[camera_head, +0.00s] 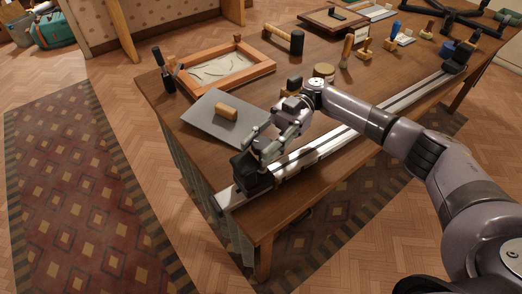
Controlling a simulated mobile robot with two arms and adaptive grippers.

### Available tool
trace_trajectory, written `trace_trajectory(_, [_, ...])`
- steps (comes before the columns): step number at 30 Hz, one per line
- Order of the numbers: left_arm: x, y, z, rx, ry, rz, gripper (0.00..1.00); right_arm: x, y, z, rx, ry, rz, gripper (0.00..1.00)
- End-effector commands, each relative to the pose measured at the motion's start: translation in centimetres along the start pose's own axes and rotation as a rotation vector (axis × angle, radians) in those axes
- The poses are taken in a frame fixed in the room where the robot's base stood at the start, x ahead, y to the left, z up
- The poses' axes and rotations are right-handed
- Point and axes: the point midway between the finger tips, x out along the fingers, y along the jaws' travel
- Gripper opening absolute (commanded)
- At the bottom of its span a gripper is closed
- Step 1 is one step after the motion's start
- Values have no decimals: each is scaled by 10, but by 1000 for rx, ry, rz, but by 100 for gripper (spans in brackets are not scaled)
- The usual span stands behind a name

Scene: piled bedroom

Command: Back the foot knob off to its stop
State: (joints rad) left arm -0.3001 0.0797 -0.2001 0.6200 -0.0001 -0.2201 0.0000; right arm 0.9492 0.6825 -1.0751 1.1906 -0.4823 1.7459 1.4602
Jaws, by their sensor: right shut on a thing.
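A long metal rail (331,145) lies along the near edge of the wooden table. A black foot block (250,178) sits at its left end, and another dark block (457,57) at its far right end. My right gripper (262,151) reaches in from the right and is shut at the top of the near foot block, on the foot knob. The fingers and the block hide most of the knob, so its turn position cannot be told. My left gripper is not in view.
A grey plate (211,128) with a wooden block (226,113) lies just behind the gripper. A wooden frame (262,67), a mallet (296,42), a round tin (324,71) and several small tools stand farther back. The floor left of the table is clear, with a patterned rug (85,190).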

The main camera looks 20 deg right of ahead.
Motion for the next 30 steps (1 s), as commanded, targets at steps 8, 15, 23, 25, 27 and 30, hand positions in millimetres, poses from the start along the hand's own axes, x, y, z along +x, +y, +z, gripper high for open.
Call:
trace_trajectory(8, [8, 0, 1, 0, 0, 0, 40, 1, 0, 1, 0, 1, -47, 7])
trace_trajectory(15, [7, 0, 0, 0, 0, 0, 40, 1, 0, 0, 0, 1, -51, 7])
trace_trajectory(23, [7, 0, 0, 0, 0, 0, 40, 1, 0, 0, 0, 1, -50, 44])
trace_trajectory(25, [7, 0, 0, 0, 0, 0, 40, 1, 0, 0, 0, 1, -49, 48])
trace_trajectory(27, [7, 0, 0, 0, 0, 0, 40, 1, 0, 0, 0, 1, -49, 53])
trace_trajectory(30, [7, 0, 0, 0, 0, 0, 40, 1, 0, 0, 0, 1, -48, 56])
